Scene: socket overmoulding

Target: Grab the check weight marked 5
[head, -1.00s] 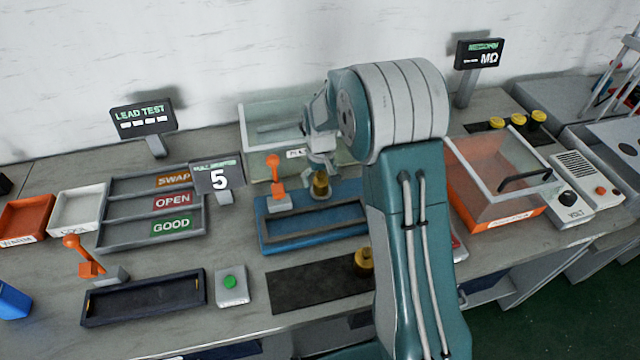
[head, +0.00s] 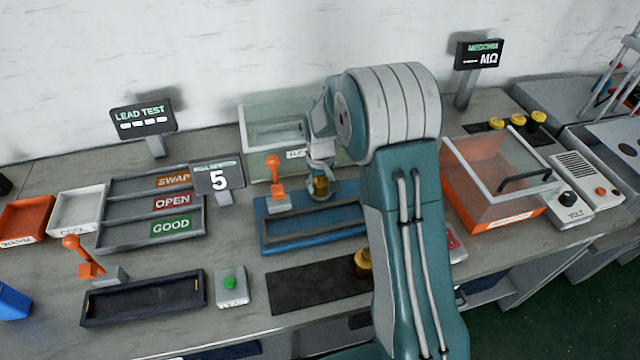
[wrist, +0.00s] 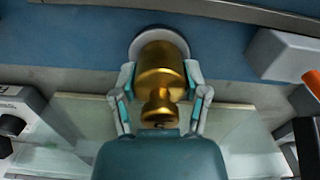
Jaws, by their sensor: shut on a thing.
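A brass check weight (wrist: 160,75) with a knob stands on a pale round pad (wrist: 178,38) on the blue fixture (wrist: 90,40). My gripper (wrist: 158,88) is shut on this weight, one finger on each side. In the head view the held weight (head: 320,187) shows just below my gripper (head: 321,175), at the blue fixture's back edge. A second brass weight (head: 362,264) stands on the dark mat (head: 305,288), partly hidden by my arm. I cannot read a number on either weight. A small sign (head: 218,178) shows a 5.
An orange lever (head: 275,170) stands close left of my gripper. A clear-walled bin (head: 262,112) is right behind it. A clear-lidded orange box (head: 500,215) is to the right. Several yellow-topped pieces (head: 518,120) stand at the back right.

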